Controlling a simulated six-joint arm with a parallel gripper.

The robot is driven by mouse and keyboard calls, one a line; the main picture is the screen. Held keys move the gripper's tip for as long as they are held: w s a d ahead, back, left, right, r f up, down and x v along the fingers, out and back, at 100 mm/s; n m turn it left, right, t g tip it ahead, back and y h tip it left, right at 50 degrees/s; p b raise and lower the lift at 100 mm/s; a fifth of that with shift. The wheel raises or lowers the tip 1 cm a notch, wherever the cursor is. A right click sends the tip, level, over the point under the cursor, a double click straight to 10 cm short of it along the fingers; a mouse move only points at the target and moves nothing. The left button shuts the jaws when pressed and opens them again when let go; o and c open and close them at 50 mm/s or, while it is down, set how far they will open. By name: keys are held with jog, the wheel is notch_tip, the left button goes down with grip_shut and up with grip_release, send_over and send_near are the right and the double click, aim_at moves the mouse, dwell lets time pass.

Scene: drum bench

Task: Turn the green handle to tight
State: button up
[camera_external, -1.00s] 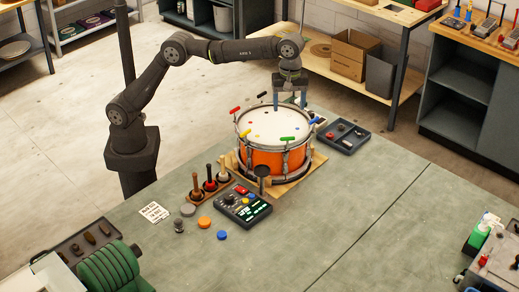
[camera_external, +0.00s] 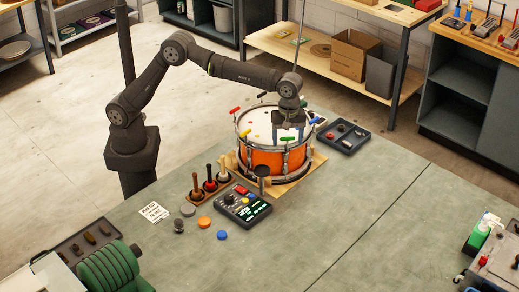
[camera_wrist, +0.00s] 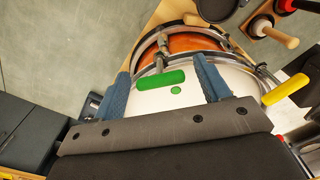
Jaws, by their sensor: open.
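The green handle (camera_wrist: 161,79) sits at the rim of the orange drum (camera_external: 262,162), in front of a green dot on the white drumhead. My gripper (camera_wrist: 162,66) is open, its two blue fingers one on each side of the handle, with visible gaps at both ends. In the external view my gripper (camera_external: 288,132) is low over the drum's right front rim, and the green handle is mostly hidden there. The drum also shows in the wrist view (camera_wrist: 190,43). I cannot tell how tight the handle is.
A yellow handle (camera_wrist: 286,89) stands beside my right finger in the wrist view. A red handle (camera_external: 235,109) is at the drum's far left rim. A dark tray (camera_external: 343,137) lies right of the drum. A control box (camera_external: 243,207) and upright mallets are at the front left.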

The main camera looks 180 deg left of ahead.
jog(key=c, duration=1)
jog(key=shift+m, duration=0.4)
